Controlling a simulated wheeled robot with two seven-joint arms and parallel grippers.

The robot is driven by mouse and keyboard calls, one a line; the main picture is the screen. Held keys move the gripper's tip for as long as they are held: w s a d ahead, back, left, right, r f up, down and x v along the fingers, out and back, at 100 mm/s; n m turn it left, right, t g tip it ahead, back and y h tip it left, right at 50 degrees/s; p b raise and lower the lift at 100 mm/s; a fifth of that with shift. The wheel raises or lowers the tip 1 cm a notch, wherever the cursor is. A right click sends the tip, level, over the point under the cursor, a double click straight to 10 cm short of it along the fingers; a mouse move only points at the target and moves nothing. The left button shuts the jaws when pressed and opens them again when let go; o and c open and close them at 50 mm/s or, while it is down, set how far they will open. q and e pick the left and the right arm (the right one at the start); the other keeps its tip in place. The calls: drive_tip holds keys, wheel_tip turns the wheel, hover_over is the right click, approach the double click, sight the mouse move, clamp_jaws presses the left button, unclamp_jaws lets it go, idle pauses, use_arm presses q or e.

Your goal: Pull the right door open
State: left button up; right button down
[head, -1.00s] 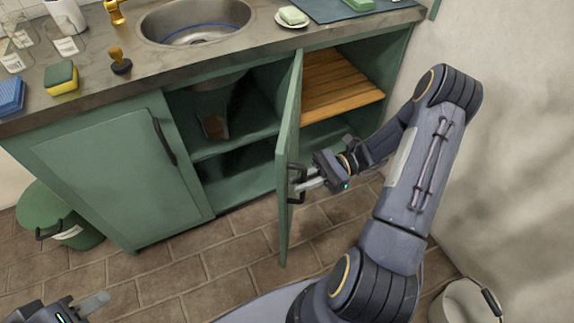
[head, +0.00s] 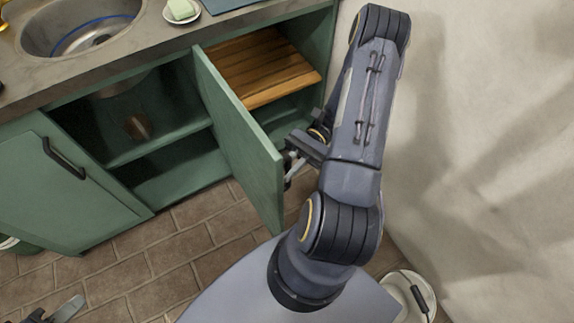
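The green right door (head: 240,140) stands swung out from the cabinet. I see its inner face, and its free edge points toward me and to the right. Its dark handle (head: 288,182) is on the far side, to the right of the free edge, and partly hidden. My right gripper (head: 291,160) is at this handle and appears closed around it; the door edge and my arm hide part of the grip. My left gripper (head: 68,308) is at the bottom left, away from the door and mostly cut off, so its opening is not clear.
The closed left door (head: 60,190) has a dark handle. The open cabinet shows shelves, with wooden slats (head: 262,70) on the right. A wall (head: 480,150) rises right of my arm. A white bucket (head: 415,295) stands at bottom right.

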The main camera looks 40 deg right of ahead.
drive_tip(key=shift+d, duration=0.2)
drive_tip(key=c, duration=1.8)
unclamp_jaws()
drive_tip(key=d, duration=0.5)
drive_tip(key=w+d, duration=0.1)
drive_tip(key=d, duration=0.1)
drive_tip(key=shift+d, duration=0.4)
